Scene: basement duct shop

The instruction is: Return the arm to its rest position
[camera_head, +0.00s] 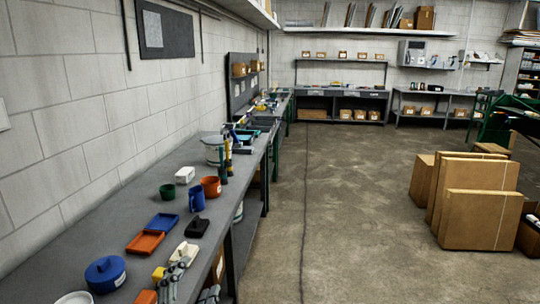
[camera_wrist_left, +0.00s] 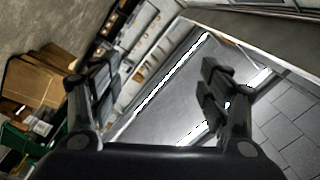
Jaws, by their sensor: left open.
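My left gripper (camera_head: 190,277) shows low in the head view, at the near end of the long grey bench (camera_head: 75,230). Only its grey finger parts show there, close to a white item (camera_head: 185,252) and a yellow block (camera_head: 158,273). In the left wrist view my left gripper (camera_wrist_left: 160,88) has its two dark fingers wide apart, with nothing held between them. Behind them the wrist view shows a tilted view of the room. My right gripper is in neither view.
The bench holds a blue lidded pot (camera_head: 105,274), an orange tray (camera_head: 145,243), a blue tray (camera_head: 162,222), a black item (camera_head: 197,227), a blue mug (camera_head: 196,200) and an orange pot (camera_head: 211,187). Cardboard boxes (camera_head: 480,218) stand at right. The middle floor is clear.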

